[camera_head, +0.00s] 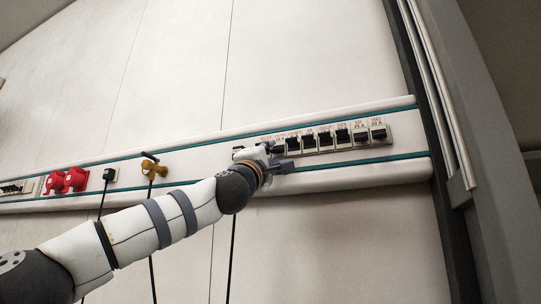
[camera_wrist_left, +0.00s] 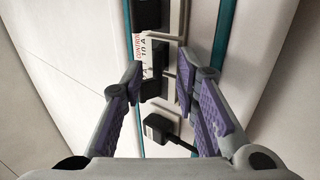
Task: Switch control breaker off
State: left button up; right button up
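In the left wrist view, the control breaker (camera_wrist_left: 154,60) is a black switch beside a white label with red "CONTROL" and "10 A" lettering. My left gripper (camera_wrist_left: 161,76) is open. Its purple-padded fingers stand on either side of the control breaker's strip; whether they touch it I cannot tell. In the head view, my left gripper (camera_head: 274,157) is at the left end of the breaker row (camera_head: 325,139) and covers part of it. The exact lever position is unclear. My right gripper is not in view.
A black plug (camera_wrist_left: 160,130) sits close by the fingers in the wrist view. Along the wall rail (camera_head: 205,152) are a yellow plug (camera_head: 152,168), a black plug (camera_head: 109,175) and red sockets (camera_head: 66,180). A grey frame (camera_head: 435,90) stands to the right.

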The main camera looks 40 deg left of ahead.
pick_arm(q)
jog(key=v, duration=1.2)
